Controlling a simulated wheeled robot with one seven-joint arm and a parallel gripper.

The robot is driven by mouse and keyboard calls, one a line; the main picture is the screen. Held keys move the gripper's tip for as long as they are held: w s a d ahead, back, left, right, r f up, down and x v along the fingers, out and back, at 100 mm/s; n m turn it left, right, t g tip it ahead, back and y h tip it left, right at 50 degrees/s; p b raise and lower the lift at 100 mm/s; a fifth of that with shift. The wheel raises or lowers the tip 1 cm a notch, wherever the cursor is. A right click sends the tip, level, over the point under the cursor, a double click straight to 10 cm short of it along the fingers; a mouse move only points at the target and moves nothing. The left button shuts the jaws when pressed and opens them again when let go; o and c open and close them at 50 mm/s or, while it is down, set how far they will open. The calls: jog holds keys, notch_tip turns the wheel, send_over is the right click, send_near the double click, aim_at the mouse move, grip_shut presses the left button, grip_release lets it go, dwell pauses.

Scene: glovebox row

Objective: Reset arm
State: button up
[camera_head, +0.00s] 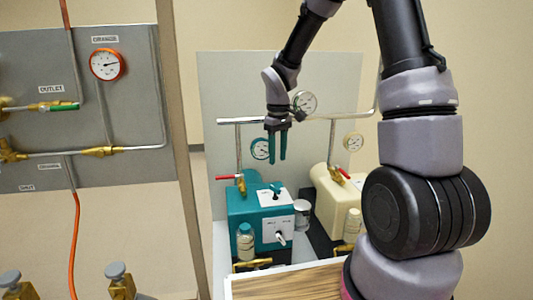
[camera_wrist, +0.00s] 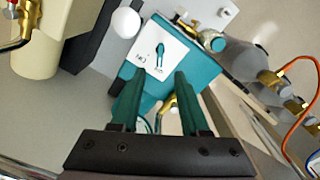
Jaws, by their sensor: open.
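My gripper (camera_head: 277,147) hangs with its green fingers pointing down in the head view, above the teal box. In the wrist view my gripper (camera_wrist: 163,95) is open, with a gap between the fingers and nothing between them. The teal box (camera_head: 243,208) has a white front panel with a small knob, and a teal switch on its white top plate. In the wrist view the teal box (camera_wrist: 203,72) lies beyond the fingertips, showing a white plate with a teal switch. My arm arches from the right side of the head view.
A cream box (camera_head: 328,200) stands right of the teal one, with a bottle (camera_head: 352,224) before it. Another bottle (camera_head: 245,241) stands by the teal box. Pipes (camera_head: 228,121) and gauges cross the back panel. A wooden surface (camera_head: 290,284) is in front. A gauge panel (camera_head: 125,130) is left.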

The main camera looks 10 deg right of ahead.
jog(key=s+d+r+m+t, duration=0.2)
jog(key=s+r+m, duration=0.15)
jog(key=r, duration=0.45)
jog(key=s+d+r+m+t, duration=0.1)
jog(key=s+d+r+m, duration=0.1)
jog(key=s+r, duration=0.45)
jog(key=s+d+r+m+t+y, duration=0.2)
jog(key=s+r+m+t, duration=0.2)
jog(key=s+r, duration=0.5)
jog(key=shift+s+m, duration=0.45)
jog(key=shift+s, duration=0.5)
dwell(1.8)
